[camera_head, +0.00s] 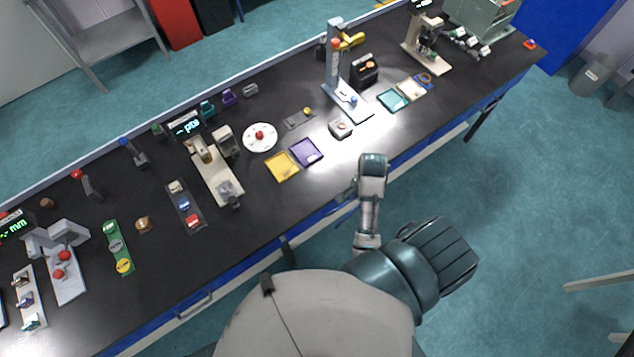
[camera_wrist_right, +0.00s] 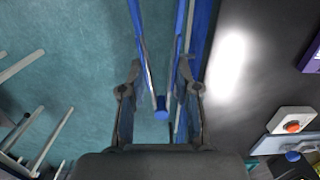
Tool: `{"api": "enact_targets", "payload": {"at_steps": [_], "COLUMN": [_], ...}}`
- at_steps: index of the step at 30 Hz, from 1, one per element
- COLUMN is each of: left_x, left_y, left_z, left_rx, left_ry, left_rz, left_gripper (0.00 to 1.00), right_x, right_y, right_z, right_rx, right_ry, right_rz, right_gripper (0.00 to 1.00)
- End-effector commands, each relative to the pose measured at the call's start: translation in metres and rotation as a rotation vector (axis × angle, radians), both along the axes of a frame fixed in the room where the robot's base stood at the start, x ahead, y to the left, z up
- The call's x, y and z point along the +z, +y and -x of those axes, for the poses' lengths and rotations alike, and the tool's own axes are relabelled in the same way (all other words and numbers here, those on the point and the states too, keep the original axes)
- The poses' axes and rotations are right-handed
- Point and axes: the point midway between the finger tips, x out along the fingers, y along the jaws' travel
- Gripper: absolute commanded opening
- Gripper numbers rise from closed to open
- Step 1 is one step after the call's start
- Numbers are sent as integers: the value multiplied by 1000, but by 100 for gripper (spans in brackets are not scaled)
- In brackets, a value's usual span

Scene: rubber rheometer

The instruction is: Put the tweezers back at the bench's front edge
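I cannot make out the tweezers in either view. My right gripper (camera_head: 352,190) is beside the front edge of the black bench (camera_head: 270,205), in the middle of the head view. In the right wrist view my right gripper (camera_wrist_right: 158,88) has its two fingers spread apart, with nothing visibly held between them. The bench's blue front edge (camera_wrist_right: 201,45) runs past the right finger there, and blue frame parts and the floor show between the fingers. My left gripper is in neither view.
A yellow tray (camera_head: 282,166), a purple tray (camera_head: 306,152) and a white block with a red button (camera_head: 341,127) stand near the front edge. A grey stand (camera_head: 347,101) is behind them. The bare strip of bench along the edge beside my right gripper is clear.

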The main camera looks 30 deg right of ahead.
Motion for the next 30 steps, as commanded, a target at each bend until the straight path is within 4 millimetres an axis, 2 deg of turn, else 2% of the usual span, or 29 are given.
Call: {"api": "enact_targets", "payload": {"at_steps": [2, 5, 11, 15, 18, 24, 30], "left_x": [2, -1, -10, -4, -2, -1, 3], "left_y": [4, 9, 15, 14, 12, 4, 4], "left_z": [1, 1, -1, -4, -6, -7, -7], "left_rx": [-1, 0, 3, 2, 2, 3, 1], "left_ry": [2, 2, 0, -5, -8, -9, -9], "left_rz": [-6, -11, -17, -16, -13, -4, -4], "left_gripper": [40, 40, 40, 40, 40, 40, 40], "right_x": [-1, -4, -11, -12, -14, -18, -44], "right_y": [1, 4, 21, 34, 43, 50, 51], "right_z": [3, -11, -67, -104, -125, -142, -142], "right_rx": [-35, -44, -43, -42, -42, -44, -44], "right_ry": [0, -2, -3, -2, -2, -1, 1], "right_rz": [-24, -33, -33, -34, -32, -31, -28], "right_gripper": [28, 28, 28, 28, 28, 28, 28]}}
